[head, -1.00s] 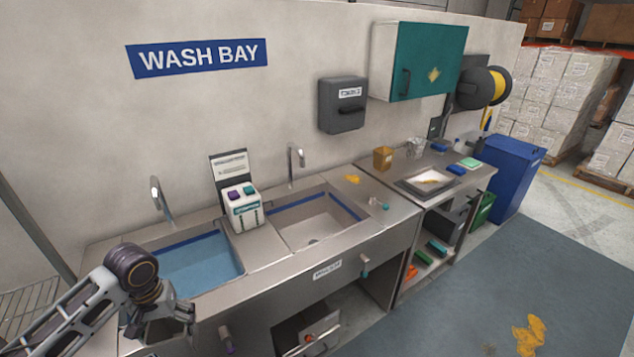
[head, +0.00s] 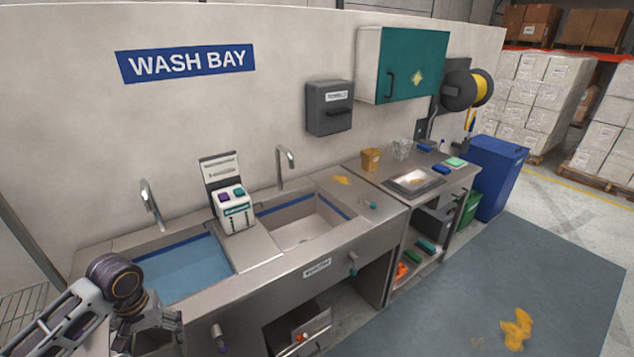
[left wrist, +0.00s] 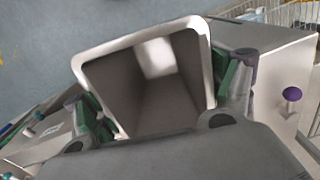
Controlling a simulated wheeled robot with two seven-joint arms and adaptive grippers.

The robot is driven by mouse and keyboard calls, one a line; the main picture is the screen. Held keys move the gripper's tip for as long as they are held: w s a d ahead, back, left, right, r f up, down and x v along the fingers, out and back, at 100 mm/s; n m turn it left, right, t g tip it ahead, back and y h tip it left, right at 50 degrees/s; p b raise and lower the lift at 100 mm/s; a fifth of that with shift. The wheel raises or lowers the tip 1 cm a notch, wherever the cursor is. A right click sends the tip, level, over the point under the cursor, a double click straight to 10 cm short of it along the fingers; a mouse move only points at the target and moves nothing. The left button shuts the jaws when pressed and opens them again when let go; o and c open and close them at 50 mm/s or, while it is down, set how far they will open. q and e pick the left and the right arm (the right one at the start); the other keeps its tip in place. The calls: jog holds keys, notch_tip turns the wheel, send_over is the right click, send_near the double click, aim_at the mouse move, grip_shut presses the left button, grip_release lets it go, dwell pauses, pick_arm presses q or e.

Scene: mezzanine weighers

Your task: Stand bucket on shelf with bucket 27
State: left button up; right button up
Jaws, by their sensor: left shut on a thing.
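My left gripper (head: 150,325) is at the lower left of the head view, in front of the wash bench. In the left wrist view, the left gripper (left wrist: 160,95) has its green-padded fingers on opposite sides of a bucket (left wrist: 140,48). The bucket has a pale, squared rim and a grey inside that looks empty. I look into its open mouth. In the head view the bucket cannot be made out. No label or number 27 is readable, and I cannot pick out a shelf with another bucket. My right gripper is not in view.
The steel wash bench (head: 275,285) has two basins, the left one blue with water. A white box (head: 233,212) stands between them. A wire rack (head: 22,300) is at the left edge. A blue bin (head: 497,170) stands right. The floor mat (head: 470,270) has a yellow patch.

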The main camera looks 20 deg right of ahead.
pick_arm(q)
jog(key=shift+w+a+f, duration=0.2)
jog(key=shift+a+f, duration=0.1)
jog(key=shift+a, duration=0.15)
jog(key=shift+f+n, duration=0.4)
jog(key=shift+d+f, duration=0.4)
jog(key=shift+f, duration=0.2)
jog(key=d+f+m+b, duration=0.1)
jog(key=d+f+b, duration=0.3)
jog(key=d, duration=1.2)
jog(key=shift+s+m, duration=0.4)
